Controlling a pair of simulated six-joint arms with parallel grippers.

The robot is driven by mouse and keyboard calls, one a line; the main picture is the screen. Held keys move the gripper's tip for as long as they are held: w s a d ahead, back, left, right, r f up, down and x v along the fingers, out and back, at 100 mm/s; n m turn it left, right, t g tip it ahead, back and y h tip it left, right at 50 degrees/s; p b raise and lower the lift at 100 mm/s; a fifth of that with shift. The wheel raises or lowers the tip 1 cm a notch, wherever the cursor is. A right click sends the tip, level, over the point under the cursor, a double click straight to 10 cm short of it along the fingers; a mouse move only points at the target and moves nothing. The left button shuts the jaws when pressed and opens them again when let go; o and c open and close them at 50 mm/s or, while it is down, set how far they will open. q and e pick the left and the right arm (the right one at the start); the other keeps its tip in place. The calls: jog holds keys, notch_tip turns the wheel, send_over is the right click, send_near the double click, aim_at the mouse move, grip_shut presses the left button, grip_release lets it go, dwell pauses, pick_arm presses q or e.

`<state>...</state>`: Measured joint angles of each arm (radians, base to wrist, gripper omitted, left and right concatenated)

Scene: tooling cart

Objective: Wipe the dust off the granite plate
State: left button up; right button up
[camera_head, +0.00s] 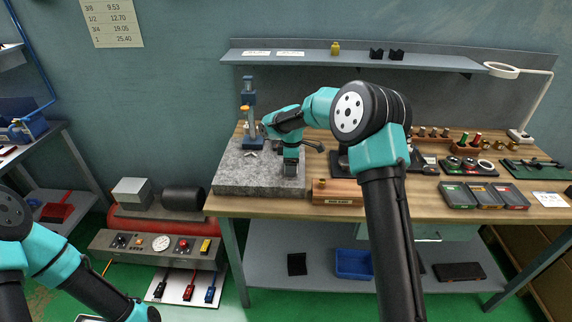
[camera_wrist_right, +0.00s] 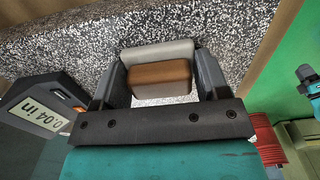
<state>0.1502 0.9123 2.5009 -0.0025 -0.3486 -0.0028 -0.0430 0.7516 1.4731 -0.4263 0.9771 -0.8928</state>
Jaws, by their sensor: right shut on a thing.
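The granite plate (camera_head: 232,180) is a thick grey speckled slab on the left end of the wooden bench. Its speckled surface also fills the top of the right wrist view (camera_wrist_right: 230,30). My right gripper (camera_head: 291,168) is over the plate's right part, pointing down. In the right wrist view the gripper (camera_wrist_right: 160,85) is shut on a wiping block (camera_wrist_right: 160,74) with a brown grip and a pale grey pad. The pad looks close to the granite; I cannot tell whether it touches. I cannot make out dust among the speckles. My left gripper is outside the frame.
A blue stand (camera_head: 248,98) rises at the plate's back, with a small metal piece (camera_head: 251,153) near it. A digital gauge (camera_wrist_right: 45,105) is near the gripper in the wrist view. A labelled wooden block (camera_head: 337,192) sits right of the plate; trays (camera_head: 484,195) lie farther right.

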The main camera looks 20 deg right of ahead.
aim_at(300, 170)
jog(key=shift+s+d, duration=0.35)
jog(key=shift+d, duration=0.4)
jog(key=shift+s+d, duration=0.3)
jog(key=shift+d, duration=0.4)
notch_tip(300, 170, up, 8)
jog(key=shift+a+r, duration=0.1)
